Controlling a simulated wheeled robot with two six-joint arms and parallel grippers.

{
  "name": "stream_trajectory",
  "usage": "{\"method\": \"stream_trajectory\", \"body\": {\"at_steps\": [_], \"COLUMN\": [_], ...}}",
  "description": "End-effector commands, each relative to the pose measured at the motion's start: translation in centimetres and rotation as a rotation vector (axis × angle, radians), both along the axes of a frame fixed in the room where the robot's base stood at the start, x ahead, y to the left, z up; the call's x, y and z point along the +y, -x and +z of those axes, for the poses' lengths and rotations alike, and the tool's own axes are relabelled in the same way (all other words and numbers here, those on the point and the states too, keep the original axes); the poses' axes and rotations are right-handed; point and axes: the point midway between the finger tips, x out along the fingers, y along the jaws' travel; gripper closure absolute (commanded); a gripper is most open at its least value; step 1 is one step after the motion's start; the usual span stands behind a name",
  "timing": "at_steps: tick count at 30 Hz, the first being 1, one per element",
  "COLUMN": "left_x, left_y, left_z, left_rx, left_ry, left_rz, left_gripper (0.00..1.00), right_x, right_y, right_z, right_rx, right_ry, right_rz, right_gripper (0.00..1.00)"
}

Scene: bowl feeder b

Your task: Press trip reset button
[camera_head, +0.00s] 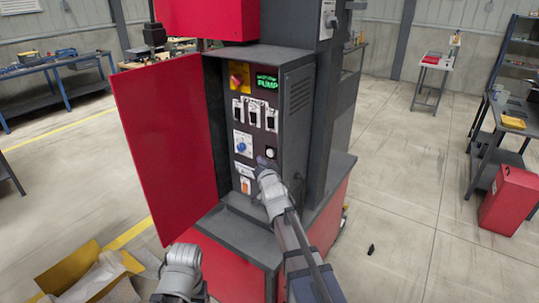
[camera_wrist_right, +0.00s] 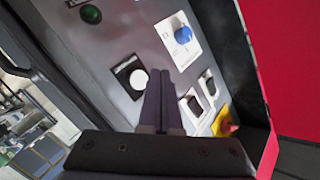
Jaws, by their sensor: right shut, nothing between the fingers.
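The grey control panel (camera_head: 255,125) stands in an open cabinet. A round white button (camera_head: 271,153) is on its right side; in the right wrist view the white button (camera_wrist_right: 136,79) is on a black and white plate. A green button (camera_wrist_right: 91,14) is at the upper left of that view. I cannot read which label says trip reset. My right gripper (camera_head: 262,162) is shut and empty in front of the panel, below the white button; in the wrist view its fingertips (camera_wrist_right: 160,76) appear just right of it. Contact is unclear. My left arm's end shows at the bottom; its fingers cannot be made out.
A blue knob (camera_head: 241,147), black rocker switches (camera_head: 254,115) and a red knob on a yellow plate (camera_head: 237,79) share the panel. The open red door (camera_head: 165,145) stands left of it. The cabinet's side wall (camera_head: 298,125) is close right of my right arm.

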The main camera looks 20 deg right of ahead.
Motion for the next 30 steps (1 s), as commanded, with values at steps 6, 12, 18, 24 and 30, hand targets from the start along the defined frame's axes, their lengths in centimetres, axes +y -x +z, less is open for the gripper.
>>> {"method": "stream_trajectory", "body": {"at_steps": [6, 12, 18, 24, 30], "left_x": [0.0, 0.0, 0.0, 0.0, 0.0], "left_y": [0.0, 0.0, 0.0, 0.0, 0.0], "left_z": [0.0, 0.0, 0.0, 0.0, 0.0], "left_rx": [0.0, 0.0, 0.0, 0.0, 0.0], "left_ry": [0.0, 0.0, 0.0, 0.0, 0.0], "left_rz": [0.0, 0.0, 0.0, 0.0, 0.0], "left_gripper": [0.18, 0.18, 0.18, 0.18, 0.18], "right_x": [-1.4, -1.9, -1.9, -1.9, -1.9], "right_y": [-1.1, -1.5, -1.5, -1.5, -1.5], "right_z": [0.0, 0.0, 0.0, 0.0, 0.0], "right_rx": [0.001, 0.0, 0.0, 0.0, 0.0], "right_ry": [0.0, 0.001, 0.0, 0.0, 0.001], "right_rz": [-0.001, 0.0, 0.0, 0.0, 0.0], "right_gripper": [1.0, 1.0, 1.0, 1.0, 1.0]}}
